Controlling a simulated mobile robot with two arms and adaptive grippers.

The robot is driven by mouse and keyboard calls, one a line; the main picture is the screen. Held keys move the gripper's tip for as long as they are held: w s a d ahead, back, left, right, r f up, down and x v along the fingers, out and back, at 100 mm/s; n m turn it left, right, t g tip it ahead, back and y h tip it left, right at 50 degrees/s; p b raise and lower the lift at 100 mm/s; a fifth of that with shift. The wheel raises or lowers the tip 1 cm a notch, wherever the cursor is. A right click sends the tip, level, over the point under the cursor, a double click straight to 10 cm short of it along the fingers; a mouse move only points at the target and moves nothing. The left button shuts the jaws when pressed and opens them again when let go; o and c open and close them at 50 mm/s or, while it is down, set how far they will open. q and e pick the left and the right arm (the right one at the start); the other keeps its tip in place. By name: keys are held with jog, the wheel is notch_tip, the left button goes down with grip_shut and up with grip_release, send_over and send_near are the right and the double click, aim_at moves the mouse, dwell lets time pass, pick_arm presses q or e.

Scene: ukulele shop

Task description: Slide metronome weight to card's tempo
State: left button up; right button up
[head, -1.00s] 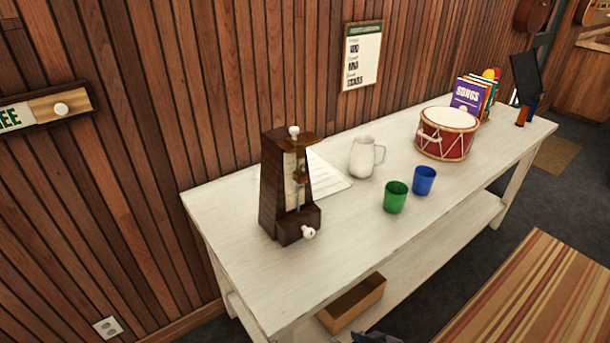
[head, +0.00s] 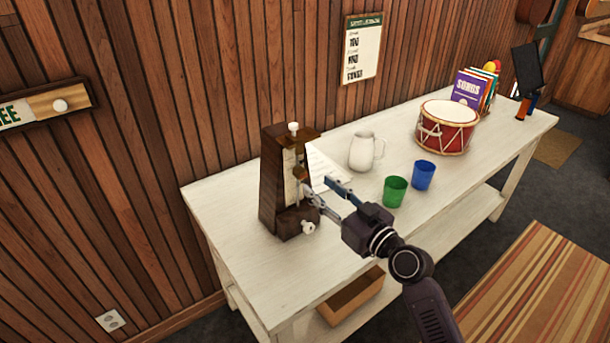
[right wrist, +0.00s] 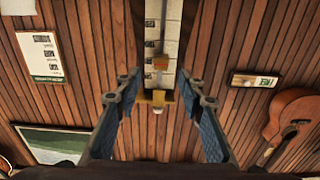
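The dark wooden metronome (head: 278,190) stands upright on the near left part of the white table. Its pale scale strip (right wrist: 163,22) and small brownish weight (head: 300,173) face my right gripper (head: 325,192). In the right wrist view the weight (right wrist: 160,62) shows orange, in line with the gap between the fingers. The right gripper is open, with a finger on either side of that line; I cannot tell whether either touches the metronome. A white sheet (head: 322,163) lies behind the metronome, partly hidden. Its writing is not readable. My left gripper is not in view.
A white pitcher (head: 361,152), a green cup (head: 395,191) and a blue cup (head: 424,175) stand right of the metronome. A red drum (head: 446,128) and songbooks (head: 468,88) are farther back. A printed notice (head: 362,48) hangs on the wall. The table's (head: 235,250) front left is clear.

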aim_at(304, 176)
jog(key=p+x, duration=0.1)
jog(key=x, duration=0.6)
jog(key=shift+s, duration=0.1)
jog(key=shift+f, duration=0.1)
grip_shut()
